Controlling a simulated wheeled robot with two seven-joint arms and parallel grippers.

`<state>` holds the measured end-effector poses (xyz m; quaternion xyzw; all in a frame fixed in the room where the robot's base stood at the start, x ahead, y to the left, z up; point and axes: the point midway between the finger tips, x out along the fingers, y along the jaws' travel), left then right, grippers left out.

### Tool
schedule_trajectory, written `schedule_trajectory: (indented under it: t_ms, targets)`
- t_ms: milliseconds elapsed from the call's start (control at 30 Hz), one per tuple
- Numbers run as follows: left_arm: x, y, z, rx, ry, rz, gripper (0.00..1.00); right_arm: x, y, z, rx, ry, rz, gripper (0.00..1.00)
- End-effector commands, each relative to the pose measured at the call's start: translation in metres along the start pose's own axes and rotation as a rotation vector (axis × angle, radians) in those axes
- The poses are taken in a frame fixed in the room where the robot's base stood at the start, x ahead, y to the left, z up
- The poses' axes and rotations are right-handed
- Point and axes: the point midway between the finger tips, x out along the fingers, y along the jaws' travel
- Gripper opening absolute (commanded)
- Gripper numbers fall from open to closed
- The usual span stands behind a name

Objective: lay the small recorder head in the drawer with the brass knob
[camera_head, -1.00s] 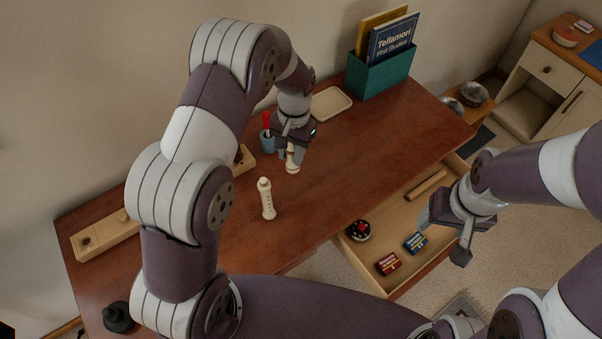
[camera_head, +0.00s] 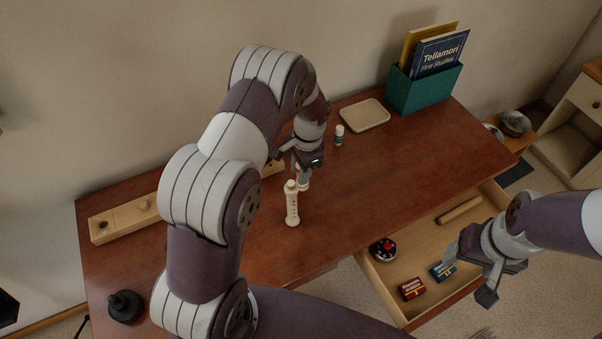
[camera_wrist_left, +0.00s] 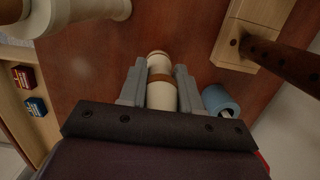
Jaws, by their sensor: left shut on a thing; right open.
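My left gripper (camera_head: 303,181) is shut on the small recorder head, a short cream piece with a brown band. In the left wrist view the head (camera_wrist_left: 160,88) sits between the two fingers. A longer cream recorder piece (camera_head: 292,208) stands upright on the brown desk, just in front of the held head; whether they touch is unclear. The open wooden drawer (camera_head: 410,287) is at lower right, its knob not visible. It holds a round dark tin (camera_head: 383,249), a red box (camera_head: 411,289), a blue box (camera_head: 442,271) and a wooden rod (camera_head: 459,210). My right gripper (camera_head: 469,268) is open over the drawer's right part.
A wooden block with holes (camera_head: 122,218) lies at the desk's left. A small green-and-white tube (camera_head: 339,136), a shallow tray (camera_head: 364,115) and a green book box (camera_head: 424,90) stand at the back. A blue cup (camera_wrist_left: 221,101) is near my left gripper. The desk's right half is clear.

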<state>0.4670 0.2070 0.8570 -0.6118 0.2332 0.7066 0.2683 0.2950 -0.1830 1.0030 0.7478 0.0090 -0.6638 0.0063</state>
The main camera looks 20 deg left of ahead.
Motion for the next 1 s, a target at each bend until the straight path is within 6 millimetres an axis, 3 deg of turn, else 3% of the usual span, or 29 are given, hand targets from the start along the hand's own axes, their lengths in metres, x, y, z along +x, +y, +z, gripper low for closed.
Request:
schedule_trajectory:
  t_ms: [133,500,533,600,867,1000]
  targets:
    - [0.022,0.001,-0.003,0.000,-0.002,0.001,0.00,-0.004,0.000,-0.001,0.000,0.000,0.000,0.69]
    - [0.029,0.001,-0.004,-0.001,0.000,0.000,0.00,-0.001,0.000,0.000,0.000,0.000,0.000,0.69]
    - [0.028,0.000,-0.004,-0.001,0.000,0.000,0.39,-0.001,0.000,0.000,0.000,0.000,0.000,0.69]
    - [0.028,0.001,-0.004,-0.001,0.000,0.000,0.58,-0.002,0.000,0.000,0.000,0.000,0.000,0.69]
    - [0.027,0.001,-0.004,-0.001,0.000,0.000,0.58,-0.002,0.000,0.000,0.000,0.000,0.000,0.69]
    - [0.012,0.000,-0.005,-0.001,0.003,-0.002,0.58,-0.001,0.000,0.000,0.000,0.000,0.000,0.69]
